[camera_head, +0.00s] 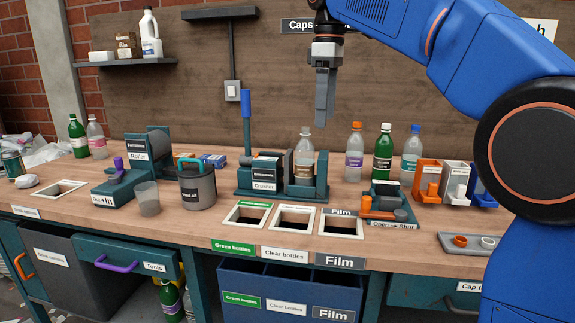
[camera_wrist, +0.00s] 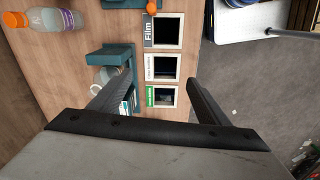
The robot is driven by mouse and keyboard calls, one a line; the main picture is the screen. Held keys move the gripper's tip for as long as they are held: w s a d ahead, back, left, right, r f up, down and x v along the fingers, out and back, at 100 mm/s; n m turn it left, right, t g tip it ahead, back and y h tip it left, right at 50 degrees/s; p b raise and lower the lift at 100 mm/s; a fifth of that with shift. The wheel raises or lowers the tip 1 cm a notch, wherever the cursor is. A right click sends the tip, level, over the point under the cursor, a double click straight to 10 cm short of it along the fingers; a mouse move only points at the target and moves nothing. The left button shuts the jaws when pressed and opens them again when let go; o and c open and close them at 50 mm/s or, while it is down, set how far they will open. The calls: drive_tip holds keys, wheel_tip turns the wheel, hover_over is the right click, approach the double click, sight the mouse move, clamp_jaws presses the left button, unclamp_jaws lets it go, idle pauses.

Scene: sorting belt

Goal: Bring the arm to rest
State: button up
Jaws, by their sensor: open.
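My gripper (camera_head: 325,112) hangs from my blue arm in the upper middle of the head view, pointing down above the bench. It is apart from the bottles and the crusher below it. In the wrist view my gripper (camera_wrist: 160,88) shows two dark fingers spread apart, with nothing held between them. Beyond the fingers lie the bench openings labelled Film, Clear bottles and Green bottles.
The crusher (camera_head: 262,180) with its blue lever stands on the bench (camera_head: 400,238), a clear bottle (camera_head: 305,155) in its holder. Several bottles stand behind, including a green one (camera_head: 383,155). A shelf (camera_head: 120,62) hangs at left. Free air surrounds my gripper.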

drive_tip(key=s+d+f+m+t, duration=0.2)
drive_tip(key=s+d+f+m, duration=0.5)
drive_tip(key=s+d+f, duration=0.75)
drive_tip(key=s+d+f+m+t, duration=0.1)
drive_tip(key=s+d+f+m, duration=0.1)
drive_tip(key=s+f, duration=0.6)
drive_tip(key=s+d+f+m+t, duration=0.1)
drive_tip(key=s+d+f+m, duration=0.2)
drive_tip(key=f, duration=1.1)
drive_tip(key=s+m, duration=0.2)
drive_tip(key=s, duration=0.3)
drive_tip(key=shift+d, duration=0.3)
